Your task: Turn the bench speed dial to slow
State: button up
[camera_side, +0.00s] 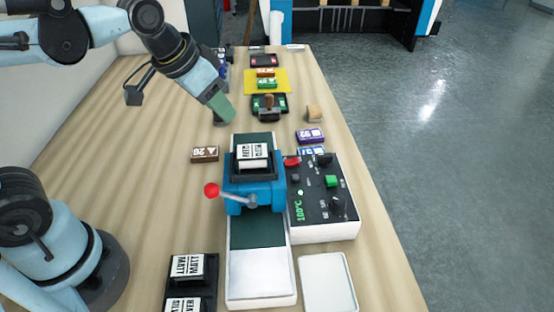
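The control box (349,228), white with a black top panel, sits at the right of the blue roller machine (240,199). Its panel carries a larger black knob (338,204) at the near right, another black knob (325,160) at the far end, and a small dark knob (296,178) on the left. The labels are too small to tell which is the speed dial or where it points. A red button (291,161) and a green button (332,181) are also there. My gripper (222,112) hangs beyond and left of the box, well apart from it; its opening is unclear.
A red-knobbed lever (212,190) sticks out at the machine's left. A white tray (328,283) lies in front of the box. Labelled blocks, a yellow mat (279,76) and a wooden block (314,113) lie farther back.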

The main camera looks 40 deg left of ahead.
jog(key=w+d+r+m+g, duration=0.3)
jog(key=w+d+m, duration=0.1)
jog(key=w+d, duration=0.35)
jog(key=m+g, duration=0.3)
send_over(325, 154)
notch_tip(325, 154, down, 2)
notch_tip(325, 154, down, 12)
jog(key=shift+f, duration=0.1)
grip_shut()
